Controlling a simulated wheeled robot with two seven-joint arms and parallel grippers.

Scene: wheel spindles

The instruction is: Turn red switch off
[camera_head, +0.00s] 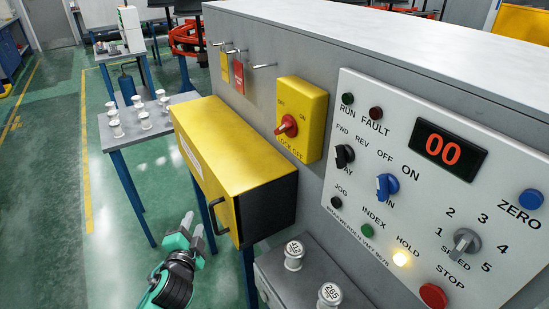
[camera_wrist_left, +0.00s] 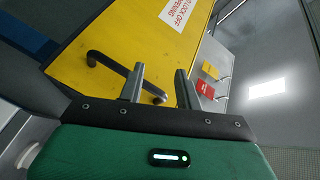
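The red switch (camera_head: 287,126) is a rotary knob on a yellow plate (camera_head: 314,100) on the grey machine's front, with ON and OFF marks above it and LOCK OFF below. Which mark it points to is too small to tell. My left gripper (camera_head: 192,226) is low and left of the switch, in front of the yellow box with a black handle. In the left wrist view its two fingers (camera_wrist_left: 158,84) are apart with nothing gripped, and the handle (camera_wrist_left: 120,70) shows beyond them. The switch is not seen in the left wrist view. My right gripper is not in view.
The yellow box (camera_head: 240,150) juts out below and left of the switch. Yellow and red tags (camera_head: 238,76) hang on pegs. A white control panel (camera_head: 400,135) with knobs and buttons is at right. White spindles (camera_head: 293,256) stand on a grey surface below. A table with several spindles is behind.

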